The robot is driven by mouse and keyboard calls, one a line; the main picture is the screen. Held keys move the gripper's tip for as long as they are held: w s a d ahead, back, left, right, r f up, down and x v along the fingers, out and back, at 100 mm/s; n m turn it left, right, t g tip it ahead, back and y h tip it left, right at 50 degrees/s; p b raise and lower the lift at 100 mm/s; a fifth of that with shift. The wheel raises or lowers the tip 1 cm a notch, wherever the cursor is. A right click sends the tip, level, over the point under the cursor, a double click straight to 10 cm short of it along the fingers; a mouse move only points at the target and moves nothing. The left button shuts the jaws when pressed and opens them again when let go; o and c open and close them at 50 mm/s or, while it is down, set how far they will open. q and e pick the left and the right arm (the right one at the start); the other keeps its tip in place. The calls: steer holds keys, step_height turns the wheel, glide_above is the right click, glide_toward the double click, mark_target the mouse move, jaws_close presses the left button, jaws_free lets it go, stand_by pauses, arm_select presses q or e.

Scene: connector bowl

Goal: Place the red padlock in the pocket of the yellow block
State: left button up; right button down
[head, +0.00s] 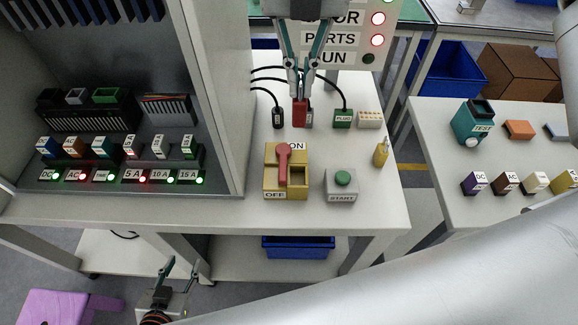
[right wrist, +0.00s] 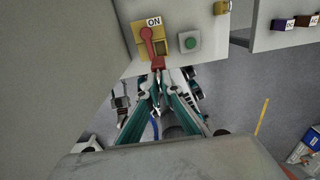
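The red padlock (head: 299,113) hangs in the fingertips of my right gripper (head: 300,94), which is shut on it at its top. It also shows in the right wrist view (right wrist: 158,63), overlapping the lower edge of the yellow block. The yellow block (head: 272,184) stands on the bench, with a red ON/OFF lever (head: 283,165) pointing up to ON and an open, empty-looking pocket (head: 296,176) at its lower right. In the head view the padlock appears above the block and apart from it. My left gripper (head: 182,268) is open and empty, low at the left.
A grey START box (head: 341,185) with a green button stands right of the block, and a small yellow piece (head: 381,154) beyond it. Plugs on black cables and a PLUG connector (head: 343,119) lie behind. A grey cabinet wall (head: 215,90) rises at the left.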

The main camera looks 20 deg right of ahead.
mark_target(301, 116)
step_height(301, 116, down, 20)
steer(key=shift+s+d+r+p, duration=0.1)
steer(key=shift+r+p, duration=0.15)
steer(key=shift+p, duration=0.05)
steer(key=shift+f, duration=0.1)
steer(key=shift+f, duration=0.1)
steer(key=c, duration=2.2)
jaws_free()
steer(key=shift+c, duration=0.2)
step_height(301, 116, up, 12)
steer(key=shift+r+b, duration=0.25)
steer(key=shift+b, duration=0.2)
steer(key=shift+s, duration=0.1)
